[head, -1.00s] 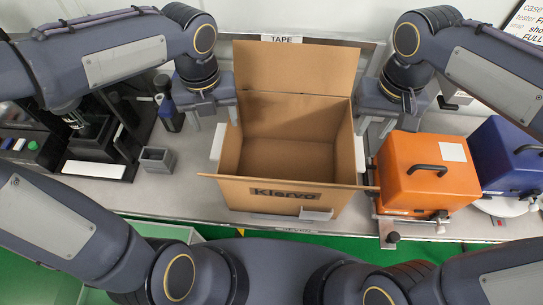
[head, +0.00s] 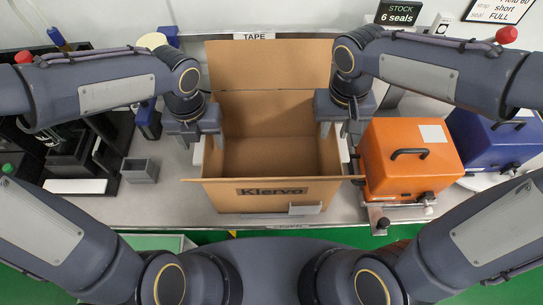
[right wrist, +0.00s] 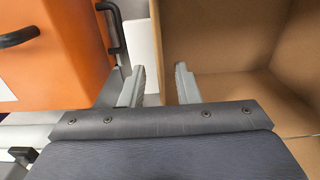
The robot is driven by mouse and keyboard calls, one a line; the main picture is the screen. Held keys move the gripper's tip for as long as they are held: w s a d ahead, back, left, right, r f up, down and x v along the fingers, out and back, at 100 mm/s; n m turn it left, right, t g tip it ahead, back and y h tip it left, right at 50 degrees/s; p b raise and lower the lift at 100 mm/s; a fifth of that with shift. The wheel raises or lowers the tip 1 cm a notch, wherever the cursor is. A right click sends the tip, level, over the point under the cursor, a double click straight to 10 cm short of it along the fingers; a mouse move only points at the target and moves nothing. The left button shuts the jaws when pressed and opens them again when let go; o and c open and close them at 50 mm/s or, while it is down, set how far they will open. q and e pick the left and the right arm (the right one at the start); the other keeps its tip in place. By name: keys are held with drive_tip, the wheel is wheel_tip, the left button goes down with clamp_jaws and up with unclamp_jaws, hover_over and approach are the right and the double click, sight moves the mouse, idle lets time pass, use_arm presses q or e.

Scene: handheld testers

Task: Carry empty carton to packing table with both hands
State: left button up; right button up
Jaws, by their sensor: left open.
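The open cardboard carton (head: 262,194), marked "Klervo", stands upright on the grey bench (head: 150,205). Its inside looks empty and its back flap stands up. My left gripper (head: 207,143) is open at the top of the carton's left wall, with one finger inside and one outside. My right gripper (head: 335,140) is at the top of the right wall. In the right wrist view its two fingers (right wrist: 159,84) are apart, one on each side of that wall's edge. I cannot tell which surface is the packing table.
An orange tester (head: 408,160) stands close right of the carton, with a blue tester (head: 495,145) beyond it. A small grey bin (head: 140,170) and black fixtures (head: 75,155) are on the left. A "TAPE" label (head: 254,36) is behind.

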use_arm(q)
drive_tip(key=shift+f, duration=1.05)
use_arm(e)
wheel_tip(320, 180, down, 2)
drive_tip(key=shift+f, duration=0.1)
use_arm(q)
drive_tip(key=c, duration=0.7)
use_arm(e)
clamp_jaws()
use_arm(q)
drive_tip(key=c, duration=0.6)
